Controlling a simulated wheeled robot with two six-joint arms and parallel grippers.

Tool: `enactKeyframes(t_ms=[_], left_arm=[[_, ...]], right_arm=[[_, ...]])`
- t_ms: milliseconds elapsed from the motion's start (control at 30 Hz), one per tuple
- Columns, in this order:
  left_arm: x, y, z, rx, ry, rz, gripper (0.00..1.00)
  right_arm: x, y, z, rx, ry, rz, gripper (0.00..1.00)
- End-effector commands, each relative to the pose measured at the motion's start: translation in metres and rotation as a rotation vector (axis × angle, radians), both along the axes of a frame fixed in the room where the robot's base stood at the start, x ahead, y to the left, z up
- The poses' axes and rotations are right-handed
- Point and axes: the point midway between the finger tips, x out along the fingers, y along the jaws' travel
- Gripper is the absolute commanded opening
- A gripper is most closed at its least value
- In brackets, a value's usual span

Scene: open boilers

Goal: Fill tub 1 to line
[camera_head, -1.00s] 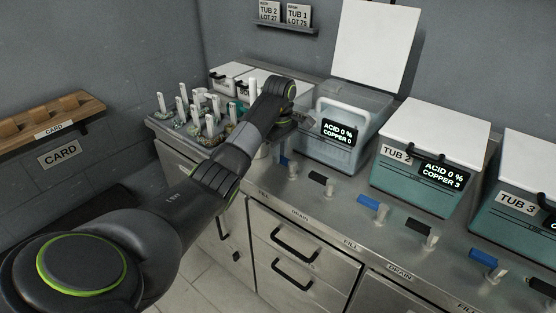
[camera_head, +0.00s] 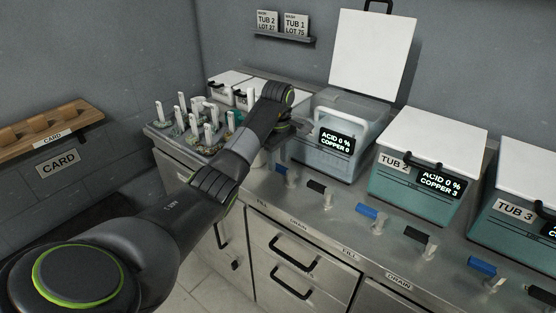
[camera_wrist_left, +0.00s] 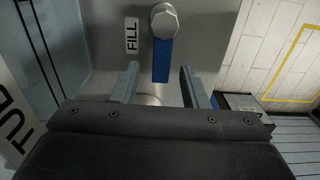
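Tub 1 (camera_head: 352,108) is a clear tub with its white lid (camera_head: 372,50) raised. Its display (camera_head: 336,142) reads ACID 0 %, COPPER 0. The line on its wall is too small to make out. The blue fill lever (camera_head: 281,170) is on the counter front below it, beside a black drain lever (camera_head: 316,187). My left gripper (camera_head: 304,143) is in front of the tub, its fingers partly hidden by the wrist. In the left wrist view its fingers (camera_wrist_left: 159,76) are open, one on each side of a blue lever (camera_wrist_left: 162,60) by a FILL label. My right gripper is not in view.
Tub 2 (camera_head: 400,189) and tub 3 (camera_head: 490,225) stand closed to the right, with their own blue and black levers. A rack of several tagged parts (camera_head: 168,139) is at the left. Two lot cards (camera_head: 282,22) sit on a wall shelf.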

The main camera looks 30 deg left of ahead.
Motion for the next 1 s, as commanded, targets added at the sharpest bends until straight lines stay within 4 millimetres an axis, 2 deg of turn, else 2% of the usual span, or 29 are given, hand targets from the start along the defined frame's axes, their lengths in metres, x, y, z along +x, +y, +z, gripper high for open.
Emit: enactKeyframes(t_ms=[100,1000], left_arm=[[0.001,0.000,0.022,0.001,-0.003,0.000,0.40],[0.000,0.000,0.133,0.000,-0.001,-0.001,0.40]], right_arm=[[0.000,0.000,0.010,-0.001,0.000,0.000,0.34],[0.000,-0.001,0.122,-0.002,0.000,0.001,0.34]])
